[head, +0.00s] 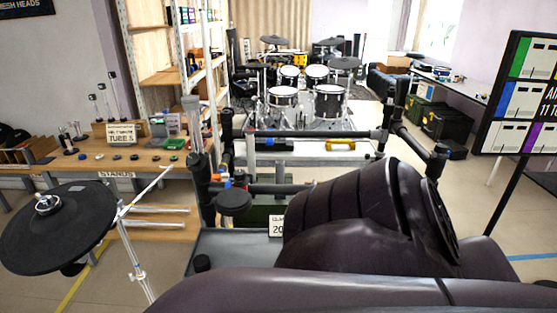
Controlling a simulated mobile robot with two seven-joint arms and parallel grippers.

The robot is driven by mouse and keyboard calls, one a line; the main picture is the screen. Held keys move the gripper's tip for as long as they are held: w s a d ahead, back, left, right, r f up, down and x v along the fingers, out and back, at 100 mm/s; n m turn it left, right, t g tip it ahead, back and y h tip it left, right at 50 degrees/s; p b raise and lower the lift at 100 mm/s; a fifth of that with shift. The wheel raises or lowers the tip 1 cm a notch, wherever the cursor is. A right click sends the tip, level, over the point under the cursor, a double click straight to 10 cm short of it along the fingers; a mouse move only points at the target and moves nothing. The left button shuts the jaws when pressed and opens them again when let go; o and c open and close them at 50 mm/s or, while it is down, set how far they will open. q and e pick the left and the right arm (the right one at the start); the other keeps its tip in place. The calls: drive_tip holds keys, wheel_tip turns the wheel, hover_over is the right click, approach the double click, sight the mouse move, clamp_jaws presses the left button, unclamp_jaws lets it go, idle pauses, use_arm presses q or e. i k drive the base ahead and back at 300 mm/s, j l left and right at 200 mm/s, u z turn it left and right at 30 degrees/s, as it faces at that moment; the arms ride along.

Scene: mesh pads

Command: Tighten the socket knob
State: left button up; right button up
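No part in the head view can be told for sure as the socket knob. A black tube rack (300,134) stands in front of me, with dark clamps at its joints. Its left upright (203,185) has a grey tube (191,112) at its top. A small round black pad (234,202) sits beside that upright, with small orange and blue parts (239,179) behind it. My dark arm links cover the lower right and bottom. Neither gripper shows.
A black cymbal pad (70,235) on a chrome stand (138,270) is close at left. A wooden bench (90,165) with parts stands behind it. A yellow-handled item (341,145) lies behind the rack. A drum kit (305,95) is farther back. A sign board (520,95) stands at right.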

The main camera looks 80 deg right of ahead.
sight(193, 159)
drive_tip(key=z, duration=3.15)
